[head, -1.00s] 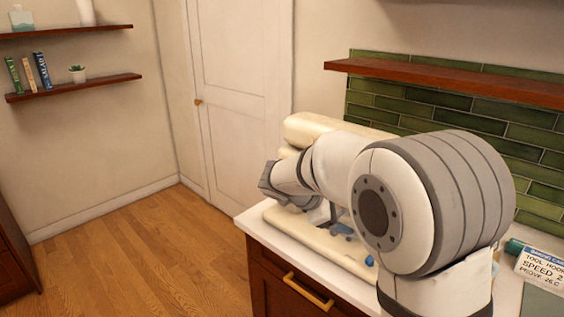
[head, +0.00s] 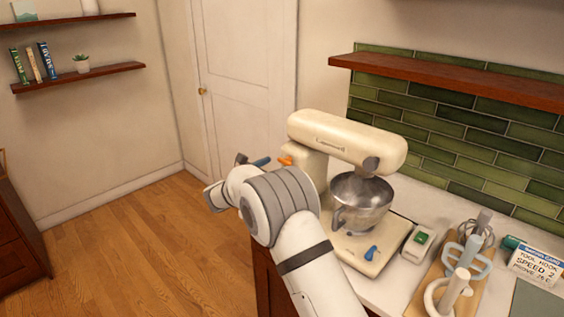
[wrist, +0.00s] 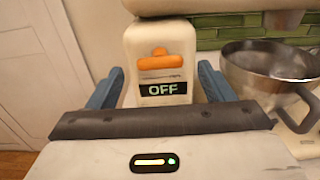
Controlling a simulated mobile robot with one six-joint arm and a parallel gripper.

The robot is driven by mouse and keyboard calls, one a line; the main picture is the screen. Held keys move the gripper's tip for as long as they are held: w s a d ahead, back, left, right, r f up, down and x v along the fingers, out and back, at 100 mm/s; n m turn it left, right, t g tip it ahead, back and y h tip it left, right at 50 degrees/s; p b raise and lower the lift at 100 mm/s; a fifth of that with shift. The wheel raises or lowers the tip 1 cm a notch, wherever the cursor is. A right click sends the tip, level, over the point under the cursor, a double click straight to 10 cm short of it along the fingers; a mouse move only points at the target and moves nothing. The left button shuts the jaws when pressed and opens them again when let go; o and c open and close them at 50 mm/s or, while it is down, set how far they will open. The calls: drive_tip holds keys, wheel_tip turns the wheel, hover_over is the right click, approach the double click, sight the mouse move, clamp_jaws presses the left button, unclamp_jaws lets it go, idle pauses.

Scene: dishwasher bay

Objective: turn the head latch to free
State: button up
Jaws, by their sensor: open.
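A cream stand mixer (head: 345,135) stands on the counter with its head lowered over a steel bowl (head: 362,200). An orange lever (head: 286,160) sticks out from the mixer's column. In the wrist view the orange lever (wrist: 155,60) lies roughly level above a small display reading OFF (wrist: 163,89). A blue lever (head: 371,253) sits on the mixer's base. No readable label tells which lever is the head latch. My gripper (head: 252,160) is open and empty beside the column. In the wrist view its blue fingers frame the column, apart from the orange lever.
A wooden shelf (head: 440,80) hangs above. The floor at left is clear.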

sight(286, 161)
drive_tip(key=shift+x, duration=1.2)
drive_tip(key=c, duration=0.9)
drive_tip(key=shift+d+f, duration=0.1)
drive_tip(key=shift+f, duration=0.05)
drive_tip(key=shift+c, duration=0.4)
drive_tip(key=m+b, duration=0.9)
drive_tip(key=b, duration=0.4)
drive_tip(key=m+b, duration=0.8)
drive_tip(key=b, duration=0.6)
drive_tip(key=shift+f+m, duration=0.25)
drive_tip(key=shift+m, duration=0.15)
